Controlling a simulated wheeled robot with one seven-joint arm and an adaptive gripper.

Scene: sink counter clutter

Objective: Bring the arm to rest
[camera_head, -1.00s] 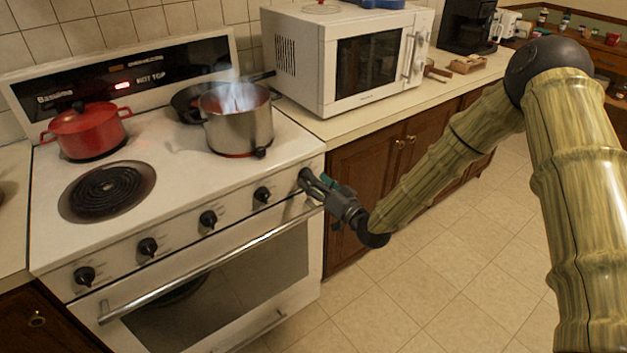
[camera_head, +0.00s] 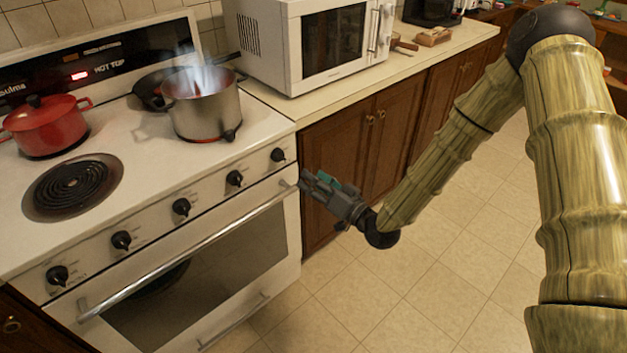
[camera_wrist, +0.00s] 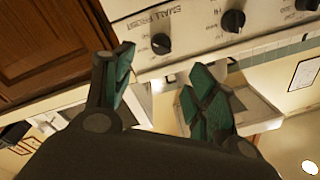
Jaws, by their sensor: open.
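My gripper (camera_head: 311,183) is in front of the right end of the stove (camera_head: 90,275), just off the oven handle's right end and below the rightmost knob (camera_head: 278,155). In the wrist view, my gripper (camera_wrist: 160,82) has its two green-padded fingers spread apart with nothing between them. The stove's front panel (camera_wrist: 195,28) and knobs lie beyond the fingertips there. In the head view, the gripper looks apart from the stove front, though the gap is small. My arm reaches in from the right.
A steaming steel pot (camera_head: 207,112) stands on a burner glowing red. A red lidded pot (camera_head: 44,128) and a dark pan (camera_head: 150,88) are also on the stove. A microwave (camera_head: 300,45) sits on the counter (camera_head: 330,103) above wooden cabinets (camera_head: 345,150). The tiled floor (camera_head: 450,270) is clear.

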